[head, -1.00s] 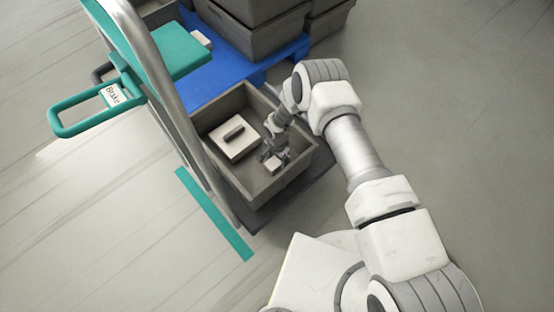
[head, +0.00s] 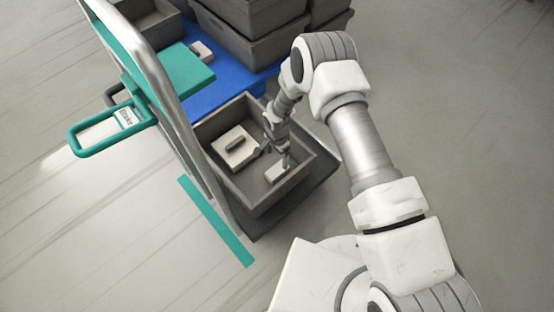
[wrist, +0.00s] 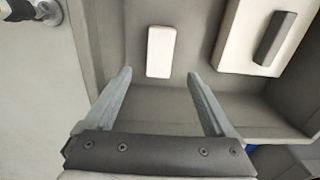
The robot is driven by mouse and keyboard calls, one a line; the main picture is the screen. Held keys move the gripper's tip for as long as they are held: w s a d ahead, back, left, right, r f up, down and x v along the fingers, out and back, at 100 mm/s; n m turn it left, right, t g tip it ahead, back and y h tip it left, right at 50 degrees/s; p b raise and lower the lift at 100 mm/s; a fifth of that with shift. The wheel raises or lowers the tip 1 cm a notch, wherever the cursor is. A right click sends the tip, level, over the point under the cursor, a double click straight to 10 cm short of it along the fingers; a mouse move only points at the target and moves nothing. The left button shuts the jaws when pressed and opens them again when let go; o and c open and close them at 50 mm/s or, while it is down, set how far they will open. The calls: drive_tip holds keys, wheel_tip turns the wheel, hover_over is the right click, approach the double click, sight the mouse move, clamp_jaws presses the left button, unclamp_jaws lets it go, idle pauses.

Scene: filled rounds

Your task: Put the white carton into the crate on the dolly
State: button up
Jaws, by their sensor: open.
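The small white carton (head: 275,173) lies inside the grey crate (head: 320,166) on the dolly, near the crate's right-hand wall. In the wrist view the carton (wrist: 161,52) lies flat on the crate floor, just beyond my fingertips and apart from them. My gripper (wrist: 157,74) is open and empty, its two fingers reaching down into the crate. In the head view my gripper (head: 276,159) is above the carton and partly covers it. A larger white square box with a dark grey bar on top (head: 235,150) lies beside the carton in the crate.
A blue platform (head: 215,92) behind the crate holds several stacked grey crates (head: 246,38) and another small white block (head: 201,50). A metal handle rail (head: 160,75) with teal parts runs along the crate's left. Open floor lies to the right.

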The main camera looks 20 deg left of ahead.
drive_tip(key=shift+r, duration=0.6)
drive_tip(key=shift+r, duration=0.1)
drive_tip(key=w+d+r+n+t, duration=0.1)
drive_tip(key=w+d+r, duration=0.2)
drive_tip(key=r, duration=0.7)
drive_tip(key=w+d+r, duration=0.3)
drive_tip(key=d+r, duration=0.1)
drive_tip(key=r, duration=0.5)
drive_tip(key=w+d+r+n+t, duration=0.1)
drive_tip(key=w+d+r, duration=0.2)
drive_tip(key=r, duration=0.7)
drive_tip(key=s+d+r+n+t, duration=0.1)
drive_tip(key=s+d+r, duration=0.1)
drive_tip(key=d+r, duration=0.4)
drive_tip(key=s+d+r, duration=0.2)
drive_tip(key=d+r, duration=0.2)
drive_tip(key=r, duration=0.5)
drive_tip(key=s+d+r+n+t, duration=0.1)
drive_tip(key=s+d+r, duration=0.4)
drive_tip(key=s, duration=0.5)
drive_tip(key=s+d+r+n+t, duration=0.1)
drive_tip(key=s+d+r, duration=0.3)
drive_tip(key=s+d, duration=0.3)
drive_tip(key=s, duration=0.3)
drive_tip(key=shift+s+d+r+t, duration=0.2)
drive_tip(key=shift+s+r+t, duration=0.1)
drive_tip(key=shift+r, duration=0.1)
